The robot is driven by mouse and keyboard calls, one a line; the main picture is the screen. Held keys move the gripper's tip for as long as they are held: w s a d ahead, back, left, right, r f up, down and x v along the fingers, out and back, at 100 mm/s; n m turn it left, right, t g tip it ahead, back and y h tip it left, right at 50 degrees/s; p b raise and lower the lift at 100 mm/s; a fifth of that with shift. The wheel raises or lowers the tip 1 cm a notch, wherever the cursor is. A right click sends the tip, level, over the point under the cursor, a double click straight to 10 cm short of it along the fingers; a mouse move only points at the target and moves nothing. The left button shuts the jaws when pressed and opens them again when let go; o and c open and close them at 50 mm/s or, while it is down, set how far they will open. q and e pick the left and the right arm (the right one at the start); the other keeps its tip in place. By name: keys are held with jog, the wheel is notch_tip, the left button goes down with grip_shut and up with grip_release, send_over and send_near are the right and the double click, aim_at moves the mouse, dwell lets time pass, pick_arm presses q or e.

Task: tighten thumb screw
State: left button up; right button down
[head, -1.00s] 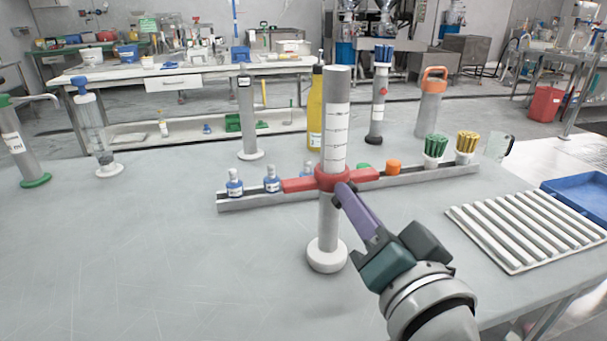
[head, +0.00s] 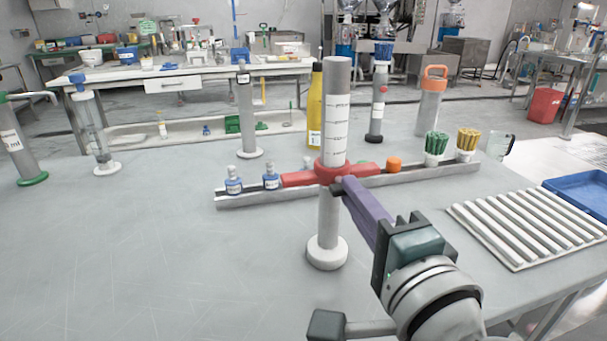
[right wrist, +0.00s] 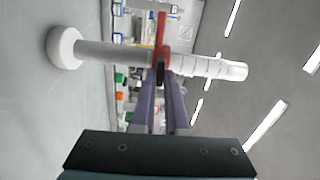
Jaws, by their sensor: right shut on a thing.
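A grey upright cylinder with black marks (head: 335,115) stands on a round white foot (head: 327,254) on the table. A red collar with two side arms (head: 329,171) rings its middle. The small dark thumb screw (head: 337,187) sits at the collar's front, mostly hidden by the fingertips. It also shows as a dark piece against the collar in the right wrist view (right wrist: 160,70). My right gripper (head: 347,186), with purple fingers, is shut on the thumb screw from the front right. My left gripper is not in view.
A long grey rail (head: 405,183) with small bottles, an orange cap and brush cups runs behind the cylinder. A ribbed white rack (head: 528,228) and a blue tray (head: 588,196) lie at the right. The table's left front is clear.

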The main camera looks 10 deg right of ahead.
jog(key=shift+m, duration=0.3)
jog(key=c, duration=0.9)
grip_release()
jog(key=s, duration=1)
jog(key=shift+d, duration=0.15)
